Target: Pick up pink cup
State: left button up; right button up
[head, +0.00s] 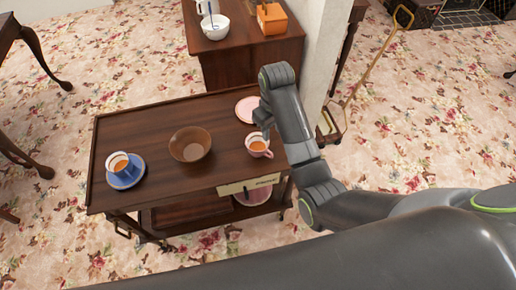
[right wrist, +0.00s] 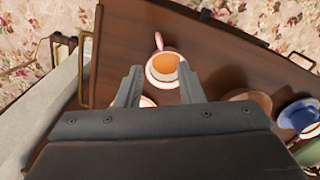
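The pink cup (head: 257,148), with orange-brown contents, stands upright on the dark wooden trolley (head: 223,115) near its right end. In the right wrist view the cup (right wrist: 163,66) shows just beyond the fingertips, its handle pointing away. My right gripper (head: 265,128) is above and beside the cup in the head view, and its fingers partly overlap the cup's far side. In the right wrist view my right gripper (right wrist: 160,82) is open, with its two fingers apart and nothing held between them. My left gripper is not in view.
A pink saucer (head: 245,107) lies behind the cup, partly hidden by my arm. A brown bowl (head: 190,144) stands left of the cup, and a blue cup on a blue saucer (head: 127,180) is farther left. A white wall post (head: 322,60) rises behind my right arm.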

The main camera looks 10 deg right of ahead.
aim_at(272, 154)
notch_tip(272, 154, down, 10)
jog(key=shift+f+p, duration=0.1)
jog(key=shift+p, duration=0.65)
jog(key=f, duration=0.4)
jog(key=shift+s+d, duration=0.15)
jog(key=shift+d, duration=0.15)
jog(key=shift+f, duration=0.45)
jog(key=shift+c, duration=0.2)
grip_shut()
